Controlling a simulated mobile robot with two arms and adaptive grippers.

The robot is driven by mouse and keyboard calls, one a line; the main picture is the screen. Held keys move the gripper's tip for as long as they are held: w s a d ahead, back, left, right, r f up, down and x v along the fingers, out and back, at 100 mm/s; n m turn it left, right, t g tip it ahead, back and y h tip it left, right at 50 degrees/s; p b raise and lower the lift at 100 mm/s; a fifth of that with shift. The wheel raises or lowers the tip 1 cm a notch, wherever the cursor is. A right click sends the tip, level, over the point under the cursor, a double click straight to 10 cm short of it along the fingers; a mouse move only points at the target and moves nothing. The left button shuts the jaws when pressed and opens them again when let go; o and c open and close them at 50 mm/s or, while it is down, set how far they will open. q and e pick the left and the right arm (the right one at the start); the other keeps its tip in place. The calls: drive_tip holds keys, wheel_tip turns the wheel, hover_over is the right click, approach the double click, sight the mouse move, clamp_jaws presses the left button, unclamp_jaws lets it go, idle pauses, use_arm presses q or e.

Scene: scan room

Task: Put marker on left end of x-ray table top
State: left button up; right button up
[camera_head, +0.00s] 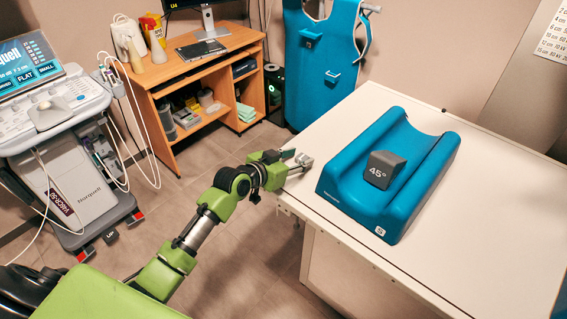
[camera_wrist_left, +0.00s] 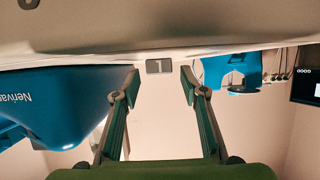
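The marker (camera_wrist_left: 159,66) is a small dark grey block with a light "L"-like character. In the left wrist view it lies between my left fingertips, with a gap on each side, at the edge of the pale table surface. My left gripper (camera_head: 301,164) is open, low at the left edge of the white x-ray table top (camera_head: 480,235). It also shows in the left wrist view (camera_wrist_left: 160,80). In the head view the marker is too small to make out clearly at the fingertips. My right gripper is not in view.
A blue cradle (camera_head: 345,195) with a grey "45°" block (camera_head: 384,169) stands on the table, right of my left gripper. The table top's front right is bare. A wooden desk (camera_head: 190,75), an ultrasound cart (camera_head: 75,165) and a hanging blue apron (camera_head: 318,90) stand behind.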

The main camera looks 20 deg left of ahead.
use_arm(q)
drive_tip(key=v, duration=1)
drive_tip(key=shift+s+r+b, duration=0.1)
drive_tip(key=shift+r+b, duration=0.05)
drive_tip(key=shift+b, duration=0.2)
drive_tip(key=shift+a, duration=0.1)
